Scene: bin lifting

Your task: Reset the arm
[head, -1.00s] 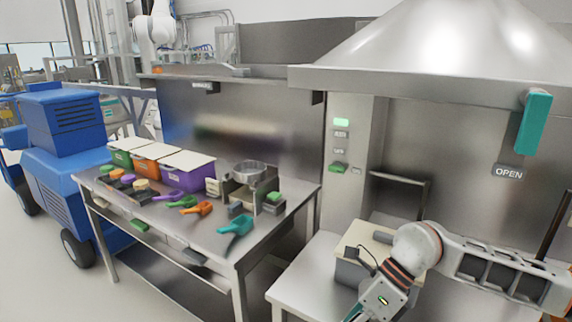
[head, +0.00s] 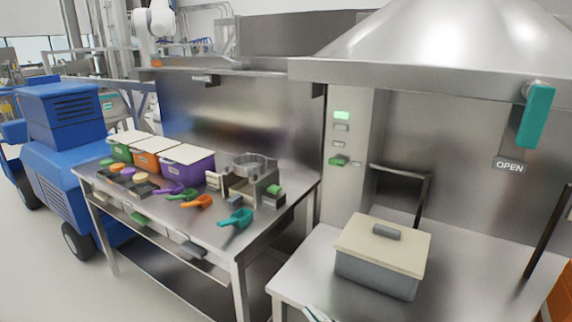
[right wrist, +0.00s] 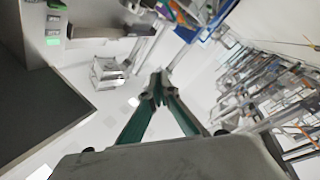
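My right gripper (right wrist: 157,92) shows in the right wrist view with its two teal fingers converging and their tips together, with nothing seen between them. In the head view only a small piece of it (head: 316,314) shows at the bottom edge, in front of the right-hand table. My left gripper is in neither view. A grey bin with a cream lid and dark handle (head: 382,255) stands closed on the right-hand steel table, apart from the gripper.
The left steel table (head: 225,232) holds lidded green, orange and purple bins (head: 187,172), several coloured scoops and a metal pot stand. A steel hood (head: 440,75) hangs over the right-hand table. A blue vehicle (head: 75,165) stands at far left.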

